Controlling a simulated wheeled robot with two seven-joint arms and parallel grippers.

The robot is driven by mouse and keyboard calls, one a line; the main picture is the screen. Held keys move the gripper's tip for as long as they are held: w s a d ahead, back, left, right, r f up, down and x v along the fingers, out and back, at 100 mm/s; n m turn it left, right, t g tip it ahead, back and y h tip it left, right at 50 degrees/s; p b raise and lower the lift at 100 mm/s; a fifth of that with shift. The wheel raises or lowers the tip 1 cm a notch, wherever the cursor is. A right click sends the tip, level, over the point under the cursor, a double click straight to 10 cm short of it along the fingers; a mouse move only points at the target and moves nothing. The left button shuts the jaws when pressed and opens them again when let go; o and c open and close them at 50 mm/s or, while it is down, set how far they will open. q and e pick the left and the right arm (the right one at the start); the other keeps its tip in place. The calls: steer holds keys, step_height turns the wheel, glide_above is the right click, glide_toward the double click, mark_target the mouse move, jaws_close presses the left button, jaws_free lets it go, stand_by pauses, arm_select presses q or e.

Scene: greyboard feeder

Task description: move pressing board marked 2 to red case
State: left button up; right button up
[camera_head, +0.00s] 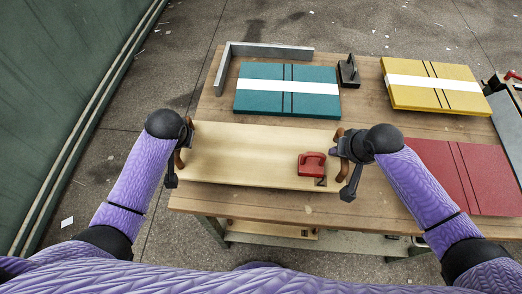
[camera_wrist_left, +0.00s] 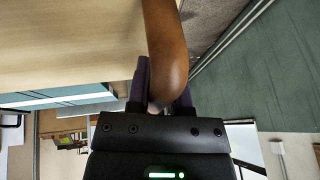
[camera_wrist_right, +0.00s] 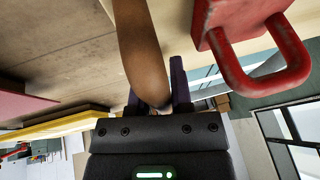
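The pressing board (camera_head: 240,155) is a pale wooden plank with a brown handle at each end, a red grip block (camera_head: 312,163) and a dark mark, seemingly a 2 (camera_head: 320,182), near its right end. My left gripper (camera_head: 182,148) has its fingers around the left brown handle (camera_wrist_left: 165,45). My right gripper (camera_head: 343,147) has its fingers around the right brown handle (camera_wrist_right: 140,50). Both look shut on the handles. I cannot tell whether the board rests on the table or hangs just above it. The red case (camera_head: 450,172) lies flat at the right, partly behind my right arm.
A teal case (camera_head: 265,103) with a white strip lies behind the board. A yellow case (camera_head: 430,97) with a white strip lies at the back right. A grey angle bar (camera_head: 270,50) and a dark metal block (camera_head: 348,72) stand at the back of the wooden table (camera_head: 365,108).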

arm_select(q)
jaws_close()
arm_select(e)
jaws_close()
steer(key=shift+r, duration=0.1)
stand_by(0.7)
